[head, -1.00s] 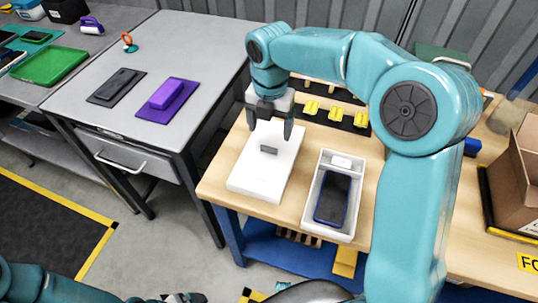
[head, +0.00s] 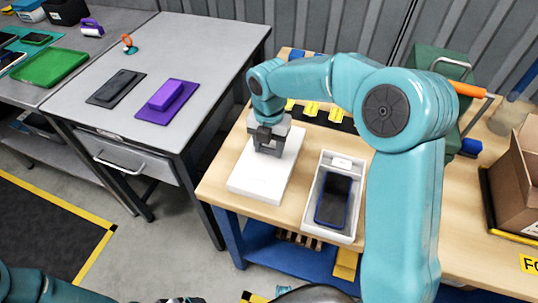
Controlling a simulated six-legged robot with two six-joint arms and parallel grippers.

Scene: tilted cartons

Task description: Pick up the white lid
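The white lid (head: 250,185) is a flat white slab with a small grey handle on top, lying on the wooden bench left of the white tray. My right gripper (head: 268,152) is down at the lid's handle, with its fingers on either side of where the handle stands. The handle is mostly hidden by the gripper, and I cannot tell whether the fingers press on it. The lid appears to rest flat. Of my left gripper, only a dark part (head: 182,300) shows at the bottom edge.
A white tray (head: 313,218) holding a dark phone (head: 333,200) and a small white piece stands right of the lid. Yellow pieces (head: 310,109) sit behind. A cardboard box (head: 515,180) is at far right.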

